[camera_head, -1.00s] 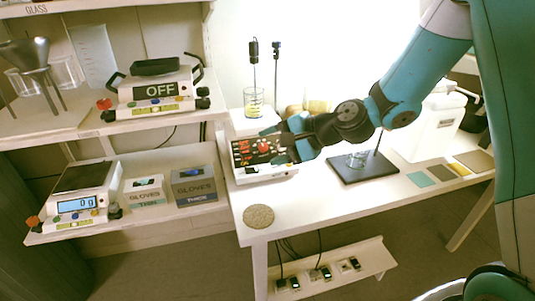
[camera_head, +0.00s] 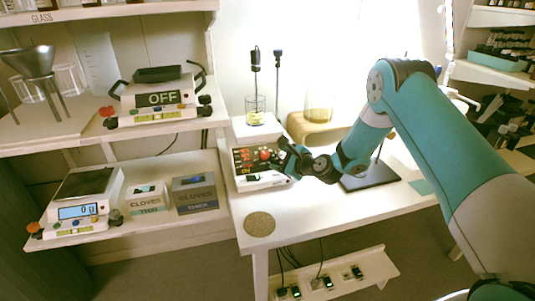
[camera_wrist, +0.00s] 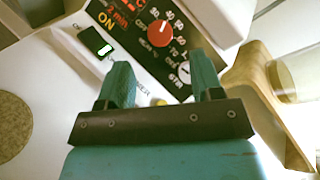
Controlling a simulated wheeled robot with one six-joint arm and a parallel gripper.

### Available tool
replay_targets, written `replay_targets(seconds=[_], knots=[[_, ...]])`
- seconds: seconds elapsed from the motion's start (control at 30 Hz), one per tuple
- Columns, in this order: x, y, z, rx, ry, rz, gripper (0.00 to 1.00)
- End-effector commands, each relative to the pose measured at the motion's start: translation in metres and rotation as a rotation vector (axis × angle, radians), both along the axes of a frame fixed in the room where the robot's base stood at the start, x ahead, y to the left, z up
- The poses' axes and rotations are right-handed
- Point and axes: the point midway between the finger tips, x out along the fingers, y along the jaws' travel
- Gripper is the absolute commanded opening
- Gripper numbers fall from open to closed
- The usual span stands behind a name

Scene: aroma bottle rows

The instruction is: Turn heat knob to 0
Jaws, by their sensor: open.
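The hotplate stirrer (camera_head: 262,183) stands on the white table, its dark control panel facing front. A red knob (camera_wrist: 159,32) on this panel has scale numbers around it; its white mark points up, near the numbers 30 and 40 in the wrist view. The red knob also shows in the head view (camera_head: 265,155). My gripper (camera_wrist: 162,75) is open and empty, with its teal fingers just below the knob in the wrist view and apart from it. In the head view my gripper (camera_head: 285,157) is at the panel's right side. A finger partly hides the lower panel near the STIR label.
A beaker (camera_head: 255,112) stands on the hotplate. A wooden stand (camera_head: 312,128) is right of it, and a dark stand base (camera_head: 370,177) further right. A round cork mat (camera_head: 259,224) lies front left.

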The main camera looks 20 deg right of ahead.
Motion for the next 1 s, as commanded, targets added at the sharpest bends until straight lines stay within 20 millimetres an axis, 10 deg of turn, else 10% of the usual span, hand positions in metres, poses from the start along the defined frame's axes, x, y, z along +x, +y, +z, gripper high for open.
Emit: replay_targets(seconds=[0.3,0.73,1.0], knots=[[0.046,0.024,-0.016,-0.001,-0.002,0.002,0.60],[0.056,0.028,-0.020,-0.001,0.001,-0.001,0.60],[0.056,0.028,-0.020,-0.001,0.001,-0.001,0.11]])
